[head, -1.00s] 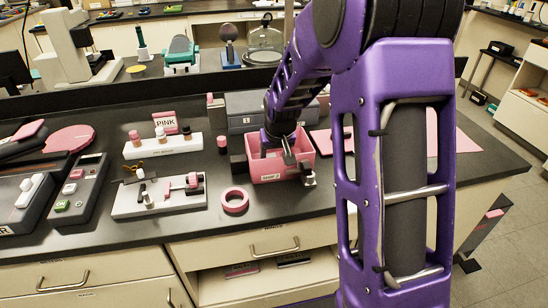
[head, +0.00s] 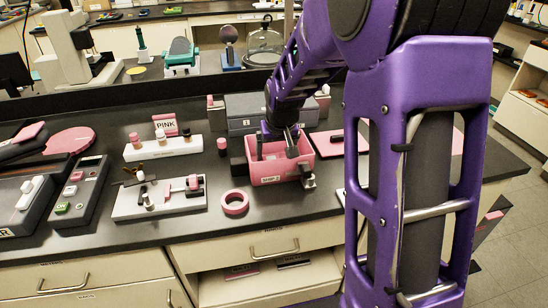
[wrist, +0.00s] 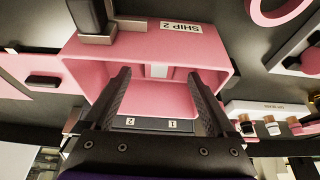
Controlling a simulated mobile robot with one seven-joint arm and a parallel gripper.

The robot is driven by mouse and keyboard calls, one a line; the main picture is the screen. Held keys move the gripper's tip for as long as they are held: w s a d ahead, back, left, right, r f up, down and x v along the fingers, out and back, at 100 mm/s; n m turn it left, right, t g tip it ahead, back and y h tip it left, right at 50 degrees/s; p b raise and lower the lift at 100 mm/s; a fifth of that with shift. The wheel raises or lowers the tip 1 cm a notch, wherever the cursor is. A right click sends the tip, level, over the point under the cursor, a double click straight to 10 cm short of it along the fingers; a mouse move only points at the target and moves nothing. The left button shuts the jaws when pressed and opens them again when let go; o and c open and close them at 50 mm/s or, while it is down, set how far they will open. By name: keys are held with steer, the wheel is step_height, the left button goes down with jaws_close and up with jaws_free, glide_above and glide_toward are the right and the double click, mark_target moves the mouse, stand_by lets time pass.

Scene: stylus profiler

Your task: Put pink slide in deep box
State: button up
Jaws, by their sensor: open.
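An open pink box (head: 282,178) labelled "SHIP 2" stands on the dark bench; it fills much of the wrist view (wrist: 215,58). My gripper (head: 276,151) points down at the box, its two fingers spread apart with nothing held between them. In the wrist view the open fingers (wrist: 159,72) reach over the box's opening. A small whitish piece (wrist: 158,71) shows inside the box between the fingertips; I cannot tell whether it is part of the pink slide. No other slide is clearly identifiable.
A grey unit (head: 245,126) marked 1 and 2 stands behind the box. A pink tape ring (head: 234,203), a white bottle rack (head: 163,148) and a grey-white fixture (head: 160,198) lie to the left. A pink mat (head: 322,142) lies to the right. A small metal-and-dark clamp (head: 308,178) sits at the box's front right corner.

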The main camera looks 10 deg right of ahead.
steer(key=v, duration=0.8)
